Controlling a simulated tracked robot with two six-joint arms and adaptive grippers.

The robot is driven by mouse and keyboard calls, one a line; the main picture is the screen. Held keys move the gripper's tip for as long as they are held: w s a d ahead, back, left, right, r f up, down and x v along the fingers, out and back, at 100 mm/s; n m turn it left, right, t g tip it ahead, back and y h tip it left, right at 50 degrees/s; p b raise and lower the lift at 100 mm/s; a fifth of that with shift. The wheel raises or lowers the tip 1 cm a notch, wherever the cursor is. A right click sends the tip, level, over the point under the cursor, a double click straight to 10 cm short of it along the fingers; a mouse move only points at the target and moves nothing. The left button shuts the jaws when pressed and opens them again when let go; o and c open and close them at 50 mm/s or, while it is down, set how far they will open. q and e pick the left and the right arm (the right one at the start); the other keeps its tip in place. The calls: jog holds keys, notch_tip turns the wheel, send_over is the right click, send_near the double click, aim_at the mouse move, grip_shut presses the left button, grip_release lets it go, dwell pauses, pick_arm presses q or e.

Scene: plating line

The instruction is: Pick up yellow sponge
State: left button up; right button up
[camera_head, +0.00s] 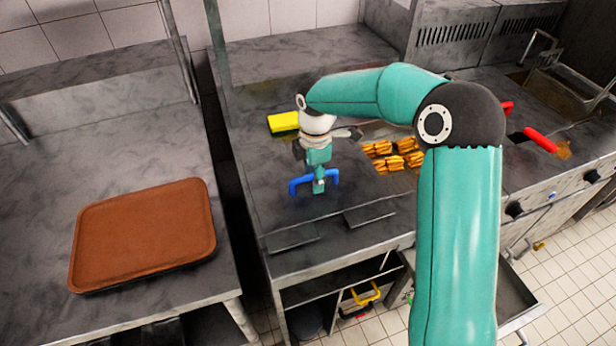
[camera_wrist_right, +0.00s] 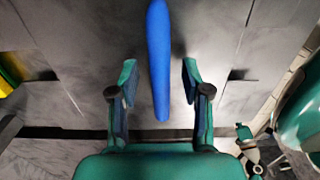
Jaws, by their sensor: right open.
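The yellow sponge (camera_head: 283,122), with a dark green lower side, lies on the middle grey counter beside my right arm's wrist in the head view. Its edge also shows at the far left of the right wrist view (camera_wrist_right: 8,76). My right gripper (camera_head: 319,186) is open and points down over the counter, nearer the front than the sponge and to its right. A blue bar (camera_wrist_right: 159,65) shows between its spread fingers (camera_wrist_right: 158,88) in the wrist view. In the head view this blue bar (camera_head: 298,184) is close to the fingertips; contact cannot be told. My left gripper is not in view.
A brown tray (camera_head: 145,232) lies on the left counter, across a gap. Several golden food pieces (camera_head: 398,154) are right of my right gripper, partly behind my arm. A red-handled item (camera_head: 540,140) and a sink (camera_head: 556,92) are farther right.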

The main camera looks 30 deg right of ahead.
grip_shut()
jog(key=shift+w+r, duration=0.1)
jog(key=shift+r, duration=0.05)
dwell(0.4)
